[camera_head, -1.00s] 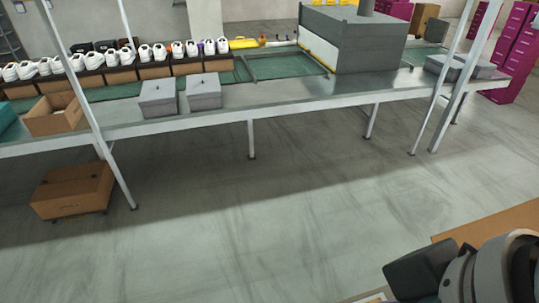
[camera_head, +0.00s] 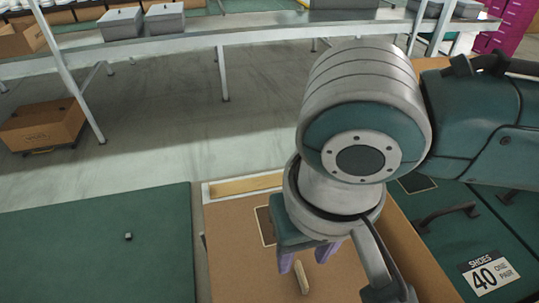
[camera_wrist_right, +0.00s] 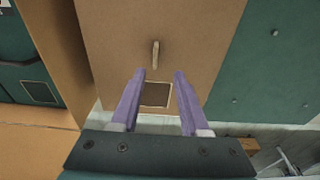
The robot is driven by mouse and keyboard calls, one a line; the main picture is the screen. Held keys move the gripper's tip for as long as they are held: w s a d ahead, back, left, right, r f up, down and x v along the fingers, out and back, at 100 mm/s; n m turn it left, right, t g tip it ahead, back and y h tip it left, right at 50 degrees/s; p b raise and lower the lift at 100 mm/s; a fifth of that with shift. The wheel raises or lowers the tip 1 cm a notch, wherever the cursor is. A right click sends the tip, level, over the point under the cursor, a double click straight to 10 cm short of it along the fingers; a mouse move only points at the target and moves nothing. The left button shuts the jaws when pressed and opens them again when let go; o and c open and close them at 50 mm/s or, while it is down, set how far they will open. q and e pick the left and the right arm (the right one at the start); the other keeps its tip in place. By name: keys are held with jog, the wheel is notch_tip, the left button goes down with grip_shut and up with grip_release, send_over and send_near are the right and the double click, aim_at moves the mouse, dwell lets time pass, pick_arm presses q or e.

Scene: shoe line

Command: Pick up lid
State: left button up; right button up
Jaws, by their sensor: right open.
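A flat brown lid (camera_head: 235,250) with a small pale upright handle (camera_head: 302,278) lies below my right gripper. In the right wrist view the brown lid (camera_wrist_right: 110,40) fills the middle, and its handle (camera_wrist_right: 155,54) stands just beyond the fingertips, lined up with the gap. My right gripper (camera_head: 308,262) is open, with two purple fingers and nothing between them. The fingers also show in the right wrist view (camera_wrist_right: 160,73). My right wrist hides part of the lid in the head view. My left gripper is not in view.
A green panel (camera_head: 100,250) with a small knob lies left of the lid. On the right is a green box with a handle and a label (camera_head: 490,272) reading "SHOES 40". Grey boxes (camera_head: 164,20) stand on the metal table behind, and a brown carton (camera_head: 42,122) is below it.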

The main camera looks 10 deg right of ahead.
aim_at(302, 275)
jog(key=f, duration=0.4)
jog(key=f+b, duration=0.1)
jog(key=f, duration=0.2)
jog(key=shift+w+d, duration=0.4)
jog(key=shift+c, duration=0.2)
grip_shut()
